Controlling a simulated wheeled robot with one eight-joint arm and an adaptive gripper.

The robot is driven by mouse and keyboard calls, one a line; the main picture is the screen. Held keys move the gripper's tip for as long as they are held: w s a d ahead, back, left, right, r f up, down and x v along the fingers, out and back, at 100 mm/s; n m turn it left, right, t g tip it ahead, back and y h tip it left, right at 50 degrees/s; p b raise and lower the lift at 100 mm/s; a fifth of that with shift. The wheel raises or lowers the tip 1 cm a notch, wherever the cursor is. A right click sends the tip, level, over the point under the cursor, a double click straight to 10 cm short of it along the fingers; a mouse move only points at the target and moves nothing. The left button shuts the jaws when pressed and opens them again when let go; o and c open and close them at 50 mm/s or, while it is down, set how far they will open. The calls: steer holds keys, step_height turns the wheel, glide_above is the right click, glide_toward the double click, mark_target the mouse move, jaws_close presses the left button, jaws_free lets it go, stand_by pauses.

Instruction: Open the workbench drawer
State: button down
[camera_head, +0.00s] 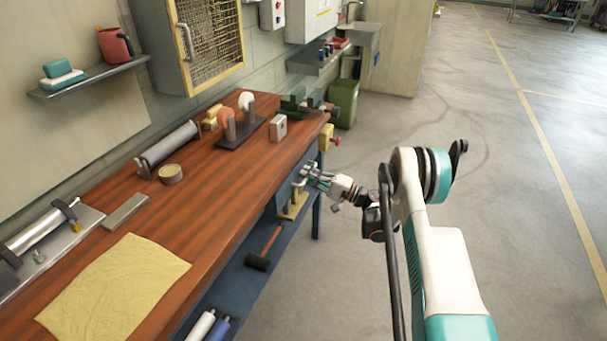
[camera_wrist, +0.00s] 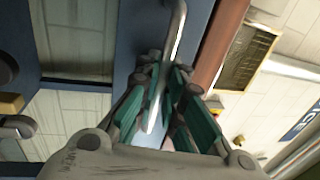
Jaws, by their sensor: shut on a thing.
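The workbench (camera_head: 215,185) has a reddish-brown wooden top and runs along the wall. Its blue drawer (camera_head: 283,197) is under the top near the far right end; the blue drawer front (camera_wrist: 135,35) also shows in the wrist view. A shiny metal bar handle (camera_wrist: 177,30) stands on that front. My gripper (camera_head: 312,176) reaches the drawer front from the right. In the wrist view my gripper (camera_wrist: 167,80) has its teal-padded fingers on both sides of the handle, shut on it. The fingers partly hide the handle. I cannot tell from these views whether the drawer is out at all.
A vise (camera_head: 295,101), a grey box (camera_head: 278,127) and a tape roll (camera_head: 171,174) are on the bench top. A black mallet (camera_head: 259,260) lies on the lower shelf (camera_head: 240,288). A green bin (camera_head: 344,102) stands beyond the bench. The floor (camera_head: 530,200) to the right is clear.

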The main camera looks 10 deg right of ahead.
steer(key=r+v, duration=0.2)
steer(key=v, duration=0.8)
steer(key=r+v, duration=0.1)
steer(key=v, duration=0.9)
steer(key=shift+s+d+r, duration=0.3)
steer(key=shift+s+r, duration=0.05)
steer(key=c, duration=2)
jaws_free()
steer(key=shift+d, duration=0.1)
steer(key=v, duration=1.2)
